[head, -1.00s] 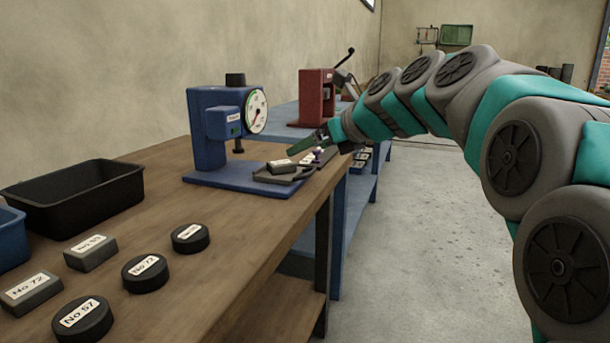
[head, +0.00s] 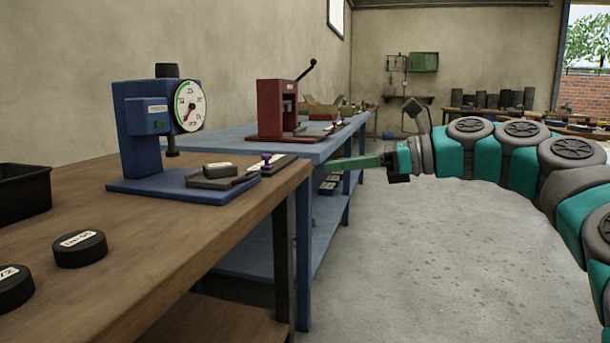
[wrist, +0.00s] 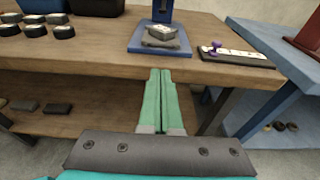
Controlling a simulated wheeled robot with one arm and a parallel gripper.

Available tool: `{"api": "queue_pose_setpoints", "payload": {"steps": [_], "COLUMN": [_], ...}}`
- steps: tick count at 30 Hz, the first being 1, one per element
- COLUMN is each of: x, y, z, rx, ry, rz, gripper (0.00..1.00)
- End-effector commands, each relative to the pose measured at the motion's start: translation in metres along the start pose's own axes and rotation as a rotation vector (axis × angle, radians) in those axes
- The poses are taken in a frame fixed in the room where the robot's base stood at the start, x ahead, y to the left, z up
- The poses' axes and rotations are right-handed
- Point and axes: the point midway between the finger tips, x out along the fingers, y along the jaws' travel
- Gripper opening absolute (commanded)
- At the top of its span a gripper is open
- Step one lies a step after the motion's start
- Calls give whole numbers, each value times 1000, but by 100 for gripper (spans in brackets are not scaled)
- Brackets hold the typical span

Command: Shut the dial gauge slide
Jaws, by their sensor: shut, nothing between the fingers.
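The blue dial gauge (head: 145,135) stands on a blue base plate (head: 130,187) near the wooden bench's front edge. Its round dial faces right. A dark grey slide (head: 222,182) sticks out at the front of the base and carries a small grey labelled block (head: 220,170). The slide and block also show in the wrist view, the slide (wrist: 165,43) lying under the block (wrist: 162,32). My gripper (head: 332,164) is shut and empty, off the bench's edge to the right of the slide. In the wrist view its green fingers (wrist: 161,72) point toward the slide, apart from it.
A dark plate with a pale strip and purple knob (wrist: 215,46) lies beside the gauge. A red press (head: 284,110) stands on the blue bench behind. Black labelled discs (head: 80,249) and a black bin (head: 25,190) are at left. The floor (head: 420,260) is clear.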

Motion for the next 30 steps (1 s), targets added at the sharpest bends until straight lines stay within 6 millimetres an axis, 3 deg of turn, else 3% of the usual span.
{"api": "queue_pose_setpoints", "payload": {"steps": [18,24,30], "x": [111,130,134], "y": [0,0,0], "z": [-2,0,1], "rx": [0,-1,-1], "ry": [2,1,1], "rz": [0,-1,-2], "gripper": [0,0,0]}}
